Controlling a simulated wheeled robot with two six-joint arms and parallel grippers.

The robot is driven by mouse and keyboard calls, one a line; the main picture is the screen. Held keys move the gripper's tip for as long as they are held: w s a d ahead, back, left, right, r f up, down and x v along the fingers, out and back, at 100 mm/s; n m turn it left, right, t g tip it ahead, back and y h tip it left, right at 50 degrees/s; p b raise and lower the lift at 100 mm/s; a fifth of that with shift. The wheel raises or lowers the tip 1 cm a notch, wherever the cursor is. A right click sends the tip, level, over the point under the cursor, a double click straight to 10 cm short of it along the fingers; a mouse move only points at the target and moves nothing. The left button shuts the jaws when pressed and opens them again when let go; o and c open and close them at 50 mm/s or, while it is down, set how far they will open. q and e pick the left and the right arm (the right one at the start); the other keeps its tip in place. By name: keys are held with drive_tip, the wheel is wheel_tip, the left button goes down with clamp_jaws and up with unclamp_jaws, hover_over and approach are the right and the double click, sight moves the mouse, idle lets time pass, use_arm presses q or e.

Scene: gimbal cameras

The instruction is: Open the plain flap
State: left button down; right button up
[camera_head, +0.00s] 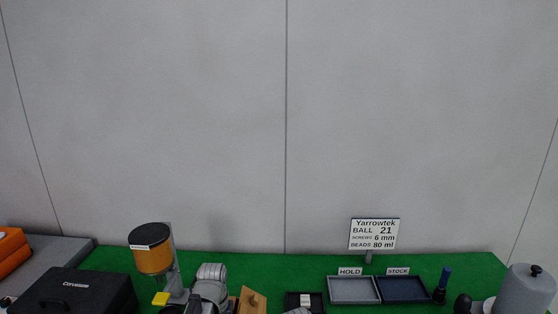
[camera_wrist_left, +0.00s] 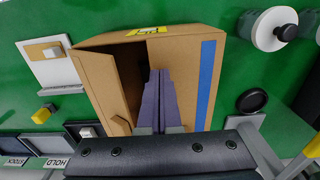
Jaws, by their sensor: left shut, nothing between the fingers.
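A brown box (camera_wrist_left: 185,50) stands in the left wrist view, with a yellow label on its upper edge. The plain flap (camera_wrist_left: 98,85), without a stripe, is on the left and stands ajar beside a dark gap. The panel on the right carries a blue stripe (camera_wrist_left: 207,75). My left gripper (camera_wrist_left: 158,82) is shut and empty, its fingertips at the dark gap right of the plain flap; I cannot tell whether they touch it. In the head view only a wooden-brown part of the box (camera_head: 252,300) shows, at the bottom edge beside my left arm. My right gripper is not in view.
An orange-filled hopper (camera_head: 152,258) and a black case (camera_head: 75,292) stand left on the green table. Right are the HOLD tray (camera_head: 353,291), the STOCK tray (camera_head: 403,291), a sign (camera_head: 374,234), a blue-handled tool (camera_head: 444,278) and a grey cylinder (camera_head: 526,290).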

use_arm(q)
drive_tip(key=shift+d, duration=0.1)
idle(0.3)
drive_tip(key=shift+s+d, duration=0.15)
drive_tip(key=shift+d, duration=5.45)
drive_tip(key=shift+a, duration=1.6)
drive_tip(key=shift+r, duration=0.1)
wheel_tip(320, 180, up, 12)
drive_tip(key=p, duration=1.2)
